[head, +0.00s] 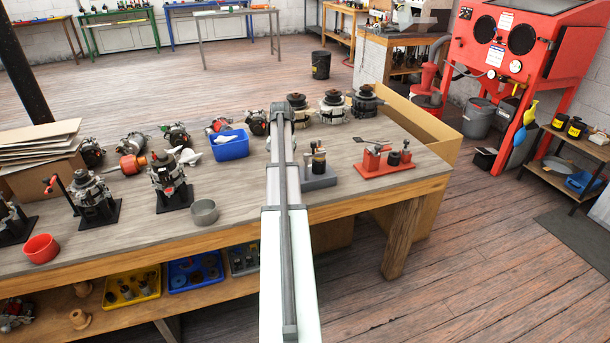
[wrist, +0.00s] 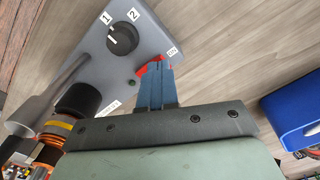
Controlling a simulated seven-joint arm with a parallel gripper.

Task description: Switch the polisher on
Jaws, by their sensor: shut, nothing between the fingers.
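The polisher is a grey base (head: 318,182) with upright dark parts, on the wooden bench just right of my arm in the head view. In the wrist view its grey top (wrist: 92,72) carries a black knob (wrist: 122,39) beside the labels 1 and 2. A red switch (wrist: 150,68) sits near its edge between two small white labels. My gripper (wrist: 154,68) has blue fingers, shut and empty, with the tips at the red switch and covering part of it. I cannot tell whether they touch it, or which way it is set. The head view does not show the fingertips clearly.
A blue bin (head: 231,147) stands left of my arm and also shows in the wrist view (wrist: 290,110). A red fixture (head: 385,172) stands right of the polisher. Several alternators line the bench's back. Bare bench top (head: 330,205) lies in front of the polisher.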

